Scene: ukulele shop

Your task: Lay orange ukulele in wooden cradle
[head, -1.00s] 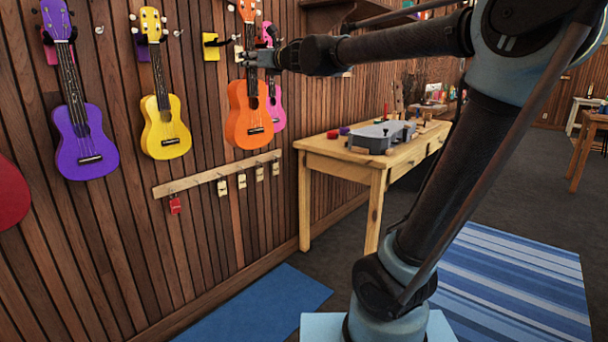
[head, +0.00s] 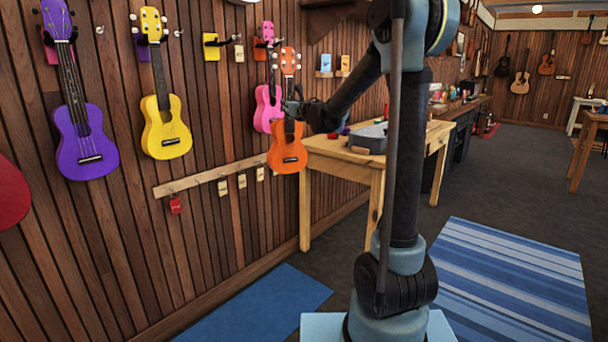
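The orange ukulele (head: 287,157) hangs upright in the air, away from the wall, just left of the wooden table's near end. My gripper (head: 290,107) is at its neck, above the body, and appears shut on it; the fingertips are small and partly hidden. A grey tray-like piece (head: 368,137) sits on the wooden table (head: 340,155), partly hidden behind my arm. I cannot make out a wooden cradle for certain.
Pink (head: 268,107), yellow (head: 166,127) and purple (head: 84,140) ukuleles hang on the slatted wall. A low hook rail (head: 210,173) with small tags runs below. Blue (head: 255,308) and striped (head: 510,285) rugs lie on open floor.

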